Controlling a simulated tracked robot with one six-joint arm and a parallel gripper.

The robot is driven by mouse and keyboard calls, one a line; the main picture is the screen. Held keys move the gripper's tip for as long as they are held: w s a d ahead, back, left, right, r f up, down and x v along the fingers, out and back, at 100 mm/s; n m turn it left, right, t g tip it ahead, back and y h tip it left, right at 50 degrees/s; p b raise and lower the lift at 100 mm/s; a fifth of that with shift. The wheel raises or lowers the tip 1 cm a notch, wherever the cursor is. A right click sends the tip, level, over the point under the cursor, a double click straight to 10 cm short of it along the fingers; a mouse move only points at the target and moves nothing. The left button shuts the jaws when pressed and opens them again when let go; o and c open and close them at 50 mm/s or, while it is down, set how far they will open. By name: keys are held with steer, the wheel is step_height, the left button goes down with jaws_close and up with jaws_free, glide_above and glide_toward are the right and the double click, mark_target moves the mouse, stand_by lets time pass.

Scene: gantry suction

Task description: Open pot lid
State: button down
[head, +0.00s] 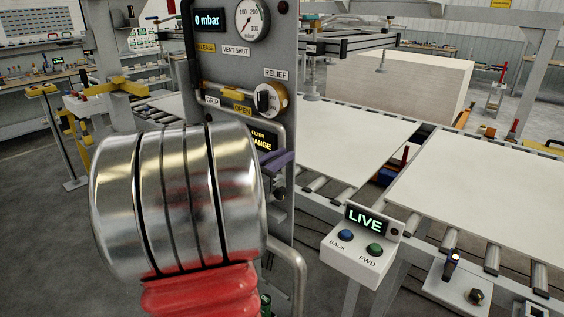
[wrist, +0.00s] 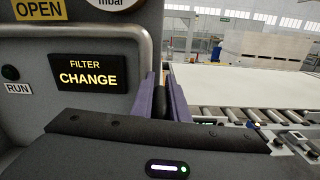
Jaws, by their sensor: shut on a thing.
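A grey upright panel (head: 225,60) stands in front of me. A lit display reading FILTER CHANGE (wrist: 88,74) is on it at the left of the wrist view. It shows partly in the head view (head: 262,140), behind my arm. My gripper (wrist: 162,100) has purple fingers beside the panel's right edge; they also show in the head view (head: 278,162). The fingers are shut on a dark upright handle (wrist: 161,104). The pot and its lid cannot be clearly made out; my arm hides the panel's lower left part.
The panel's gauge (head: 251,20), pressure display (head: 209,19) and relief knob (head: 268,98) are above the gripper. A roller conveyor with white boards (head: 345,140) runs to the right. A control box reading LIVE (head: 364,236) stands at the front right.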

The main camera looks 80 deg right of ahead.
steer(key=c, duration=1.7)
jaws_free()
steer(key=shift+w+a, duration=0.1)
steer(key=shift+w, duration=0.05)
steer(key=v, duration=1.3)
steer(key=shift+a+f, duration=0.1)
steer(key=shift+a, duration=0.2)
